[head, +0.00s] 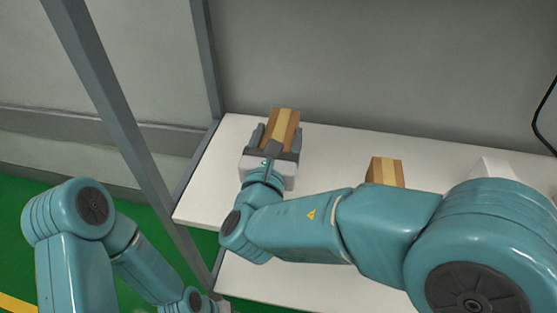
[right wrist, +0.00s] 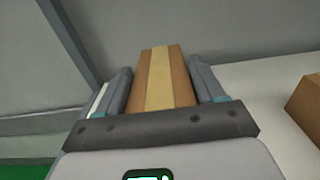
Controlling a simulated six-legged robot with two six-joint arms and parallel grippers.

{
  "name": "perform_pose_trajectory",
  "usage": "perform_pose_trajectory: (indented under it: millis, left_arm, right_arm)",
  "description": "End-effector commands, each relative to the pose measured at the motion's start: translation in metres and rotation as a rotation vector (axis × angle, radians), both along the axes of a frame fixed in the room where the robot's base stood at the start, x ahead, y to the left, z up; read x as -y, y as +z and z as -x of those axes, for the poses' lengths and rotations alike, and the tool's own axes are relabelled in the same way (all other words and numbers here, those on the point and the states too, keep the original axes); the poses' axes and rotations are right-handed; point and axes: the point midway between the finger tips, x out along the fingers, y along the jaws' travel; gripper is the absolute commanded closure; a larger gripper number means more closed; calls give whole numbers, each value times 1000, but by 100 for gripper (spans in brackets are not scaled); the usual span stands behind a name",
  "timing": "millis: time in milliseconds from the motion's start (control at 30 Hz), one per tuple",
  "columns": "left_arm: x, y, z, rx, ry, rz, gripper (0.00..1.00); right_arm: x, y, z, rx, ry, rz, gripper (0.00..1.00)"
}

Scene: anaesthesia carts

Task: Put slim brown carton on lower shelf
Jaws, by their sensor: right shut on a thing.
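The slim brown carton (head: 284,122) has a paler tape strip along its middle. My right gripper (head: 277,136) is shut on it, over the left part of the upper white shelf. In the right wrist view the carton (right wrist: 158,72) stands between the two fingers of the gripper (right wrist: 162,88). Its lower end is hidden by the gripper. The lower shelf (head: 285,278) shows under the upper one, and its visible part is bare. My left gripper (head: 224,306) is barely in view at the bottom edge, so its jaws cannot be judged.
Another brown carton (head: 388,171) with a tape strip stands on the upper shelf (head: 335,150), to the right; it also shows in the right wrist view (right wrist: 308,105). A white object (head: 494,168) is farther right, partly hidden by my arm. Grey posts (head: 108,95) frame the shelves' left side.

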Motion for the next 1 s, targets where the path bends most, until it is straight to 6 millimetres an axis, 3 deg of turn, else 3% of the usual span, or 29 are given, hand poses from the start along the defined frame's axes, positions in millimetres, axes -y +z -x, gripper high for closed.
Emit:
perform_pose_trajectory:
  millis: [333,667,700,767,1000]
  left_arm:
    - [-3,-18,-4,6,14,-2,57]
    - [-4,-18,-4,7,15,-3,57]
    - [-4,-19,-4,7,17,-4,57]
    - [-4,-18,-4,8,16,-4,57]
    - [-4,-18,-4,7,15,-4,57]
  right_arm:
    - [0,-45,-1,0,0,2,66]
    - [0,-48,-1,1,0,0,66]
    - [0,-49,-1,0,0,0,29]
    - [0,-47,-1,0,0,0,10]
    - [0,-47,-1,0,0,0,7]
